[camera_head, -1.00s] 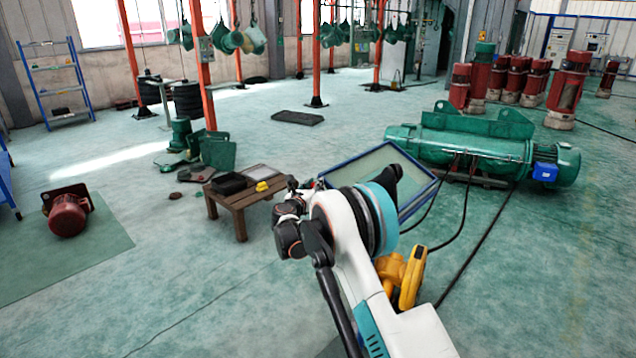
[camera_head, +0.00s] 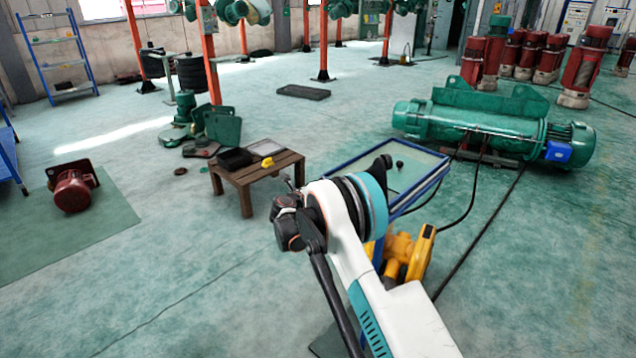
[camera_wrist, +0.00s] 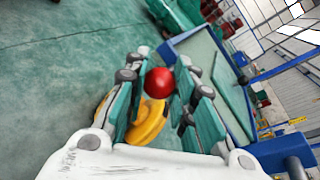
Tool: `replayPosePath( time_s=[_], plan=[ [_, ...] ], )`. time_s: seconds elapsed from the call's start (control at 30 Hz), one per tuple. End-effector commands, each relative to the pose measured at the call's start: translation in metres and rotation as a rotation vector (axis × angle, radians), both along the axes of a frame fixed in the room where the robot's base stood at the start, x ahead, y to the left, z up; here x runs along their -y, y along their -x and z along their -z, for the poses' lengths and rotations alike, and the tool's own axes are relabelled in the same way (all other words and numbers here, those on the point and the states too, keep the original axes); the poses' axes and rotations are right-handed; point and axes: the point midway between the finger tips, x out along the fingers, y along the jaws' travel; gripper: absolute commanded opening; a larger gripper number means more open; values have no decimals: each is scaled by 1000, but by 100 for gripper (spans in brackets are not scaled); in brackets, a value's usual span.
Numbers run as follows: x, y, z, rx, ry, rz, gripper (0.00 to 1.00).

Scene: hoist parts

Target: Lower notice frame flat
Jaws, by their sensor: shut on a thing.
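The notice frame (camera_head: 443,172), a blue-edged pale panel, is behind my arm in the head view. My arm hides its near left part, and its exact tilt is hard to tell. In the wrist view a blue-edged pale panel (camera_wrist: 207,58) lies beyond my fingers on the right, slanting across the picture. My gripper (camera_wrist: 168,64) is shut on a red ball-shaped knob (camera_wrist: 159,83), which sits between the two finger pads. Whether the knob joins the frame cannot be seen. The head view does not show my fingers clearly. A small dark ball (camera_head: 399,163) shows against the panel.
A yellow machine (camera_head: 402,255) stands close beside my arm, near the frame. A wooden table (camera_head: 262,181) with a black tray stands to the left. A green hoist (camera_head: 480,128) with trailing black cables lies to the right. The floor at front left is clear.

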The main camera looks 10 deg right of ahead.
Motion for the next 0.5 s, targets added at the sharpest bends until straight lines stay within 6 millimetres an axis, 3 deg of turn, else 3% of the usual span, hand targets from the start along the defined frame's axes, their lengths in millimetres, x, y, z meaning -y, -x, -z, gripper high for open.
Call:
replayPosePath(
  time_s=[0.5],
  plan=[
    [-1,1,11,-23,9,1,0]
  ],
)
